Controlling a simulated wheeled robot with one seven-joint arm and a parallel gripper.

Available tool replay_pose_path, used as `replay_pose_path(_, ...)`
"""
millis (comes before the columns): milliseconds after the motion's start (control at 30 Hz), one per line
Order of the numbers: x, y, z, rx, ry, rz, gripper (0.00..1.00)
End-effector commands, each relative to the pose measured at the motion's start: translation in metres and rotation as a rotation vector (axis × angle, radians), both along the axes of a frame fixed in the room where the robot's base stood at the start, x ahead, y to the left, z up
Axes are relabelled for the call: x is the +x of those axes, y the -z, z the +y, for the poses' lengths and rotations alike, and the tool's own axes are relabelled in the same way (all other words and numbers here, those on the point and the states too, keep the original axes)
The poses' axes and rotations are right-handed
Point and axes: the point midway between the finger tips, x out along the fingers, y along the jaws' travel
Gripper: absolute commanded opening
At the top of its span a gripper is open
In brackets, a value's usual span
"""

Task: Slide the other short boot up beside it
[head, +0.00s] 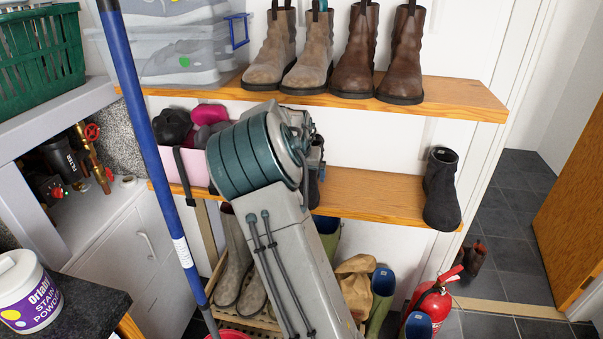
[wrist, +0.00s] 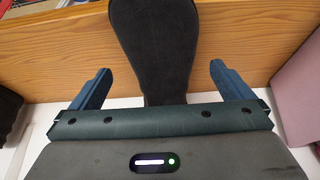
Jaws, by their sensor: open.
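One short black boot (head: 441,190) stands upright at the right end of the middle shelf (head: 375,193). Another dark boot (head: 314,190) is on the same shelf further left, mostly hidden behind my arm. In the wrist view a dark boot (wrist: 155,45) lies between the two blue fingers of my gripper (wrist: 160,66). The fingers are open, one on each side of it, with visible gaps at their tips. The boot's near part is hidden by the gripper body. In the head view my arm hides most of the gripper.
A pink box (head: 170,165) with hats and gloves stands left on the middle shelf; a pink surface (wrist: 300,95) shows right in the wrist view. Brown boots (head: 352,55) line the upper shelf. The shelf between the two dark boots looks clear. A blue pole (head: 150,140) crosses at left.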

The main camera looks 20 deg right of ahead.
Motion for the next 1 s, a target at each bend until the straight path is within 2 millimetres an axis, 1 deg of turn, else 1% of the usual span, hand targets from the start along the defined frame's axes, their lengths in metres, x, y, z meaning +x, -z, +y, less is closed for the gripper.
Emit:
replay_pose_path(167,0.000,0.001,0.000,0.001,0.000,0.001,1.00)
replay_pose_path(267,0.001,0.006,-0.001,0.001,-0.001,0.003,1.00)
replay_pose_path(367,0.004,0.016,-0.003,0.002,-0.001,0.005,1.00)
replay_pose_path(600,0.015,0.050,-0.012,0.000,0.002,0.005,1.00)
replay_pose_path(700,0.019,0.060,-0.014,0.001,0.000,0.003,1.00)
replay_pose_path(800,0.022,0.067,-0.015,0.001,-0.001,0.003,1.00)
replay_pose_path(1000,0.023,0.070,-0.016,0.002,0.000,0.001,1.00)
